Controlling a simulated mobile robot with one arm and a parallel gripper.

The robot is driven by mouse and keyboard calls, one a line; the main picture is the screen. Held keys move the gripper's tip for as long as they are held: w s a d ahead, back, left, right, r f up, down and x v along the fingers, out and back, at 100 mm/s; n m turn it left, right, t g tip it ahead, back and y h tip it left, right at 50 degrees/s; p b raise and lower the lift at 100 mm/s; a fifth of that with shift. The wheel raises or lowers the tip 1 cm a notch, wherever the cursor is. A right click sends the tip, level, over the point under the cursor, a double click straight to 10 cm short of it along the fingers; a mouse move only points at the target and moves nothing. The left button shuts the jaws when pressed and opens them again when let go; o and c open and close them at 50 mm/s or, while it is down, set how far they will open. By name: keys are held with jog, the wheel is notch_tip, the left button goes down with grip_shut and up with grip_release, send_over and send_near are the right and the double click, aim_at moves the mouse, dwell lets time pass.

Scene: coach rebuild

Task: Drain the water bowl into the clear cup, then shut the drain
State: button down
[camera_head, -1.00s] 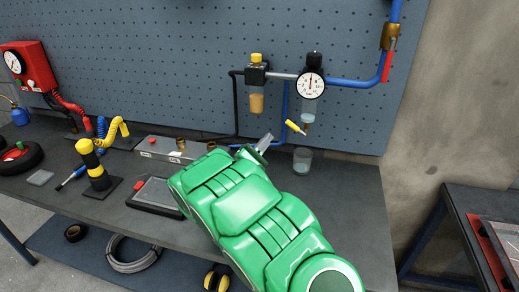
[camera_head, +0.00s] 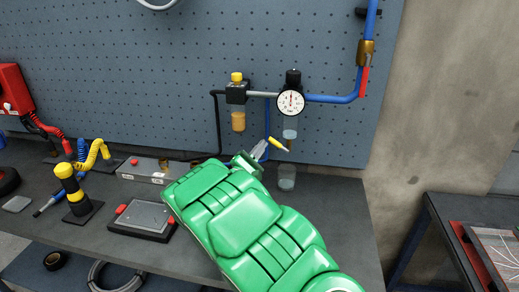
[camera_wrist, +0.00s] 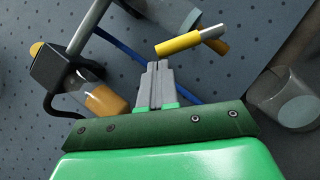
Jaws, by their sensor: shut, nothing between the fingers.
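The clear water bowl (camera_head: 290,127) hangs under the round white gauge. A yellow drain lever (camera_head: 278,144) sticks out to the left below it, tilted with its free end up. The clear cup (camera_head: 287,178) stands upright on the bench under the bowl; I cannot tell how much water either holds. My gripper (camera_head: 260,148) is shut and empty, just left of the lever. In the wrist view the closed fingertips (camera_wrist: 157,66) sit just below the yellow lever (camera_wrist: 180,43), seemingly apart from it. The cup (camera_wrist: 288,100) is at the right there.
An amber bowl (camera_head: 238,121) hangs left of the gauge (camera_head: 291,102). A blue pipe (camera_head: 335,99) runs right along the pegboard. A grey block (camera_head: 150,170), a yellow-and-black post (camera_head: 73,190) and a framed plate (camera_head: 145,218) stand on the bench to the left. Bench right of the cup is clear.

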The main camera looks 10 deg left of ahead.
jog(key=shift+r, duration=0.15)
jog(key=shift+d+r+m+h, duration=0.15)
jog(key=shift+m+h, duration=0.15)
jog(key=shift+m, duration=0.2)
jog(key=shift+r+g, duration=0.15)
jog(key=shift+g, duration=0.15)
jog(key=m+g, duration=0.6)
jog(key=m, duration=0.4)
send_near(288, 127)
jog(key=shift+x, duration=2.05)
jog(key=shift+s+d, duration=0.1)
jog(key=shift+d, duration=0.1)
